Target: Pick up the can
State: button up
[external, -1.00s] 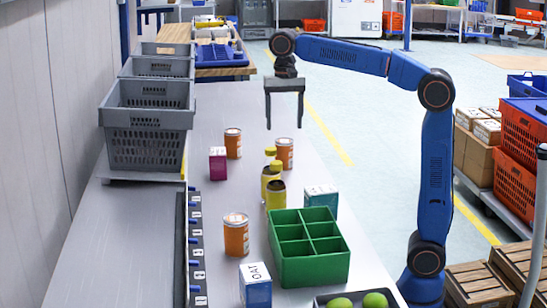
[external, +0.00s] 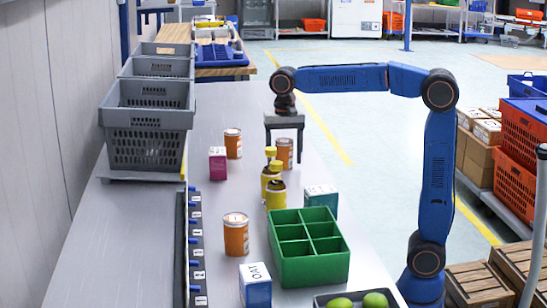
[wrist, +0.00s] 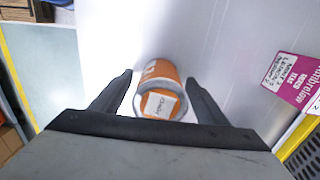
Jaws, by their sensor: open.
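Three orange cans with white labels stand on the grey bench: one at the back left (external: 233,143), one at the back right (external: 284,155) and one nearer the front (external: 236,236). My gripper (external: 284,148) points down at the back right can, its fingers on either side of it. In the wrist view, my gripper (wrist: 160,78) is open, and the can (wrist: 160,90) shows between the two fingers with a gap at each side. Its near end carries a white label. I cannot tell exactly how far down the fingers reach.
Yellow-capped bottles (external: 274,190) stand just in front of that can. A magenta box (external: 217,163), also in the wrist view (wrist: 292,80), stands to the left. A green divided crate (external: 310,264) and a teal box (external: 320,198) are nearer. Grey totes (external: 148,120) line the left.

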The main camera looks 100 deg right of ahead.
jog(key=shift+f, duration=0.4)
jog(key=c, duration=1.4)
jog(key=shift+r, duration=0.15)
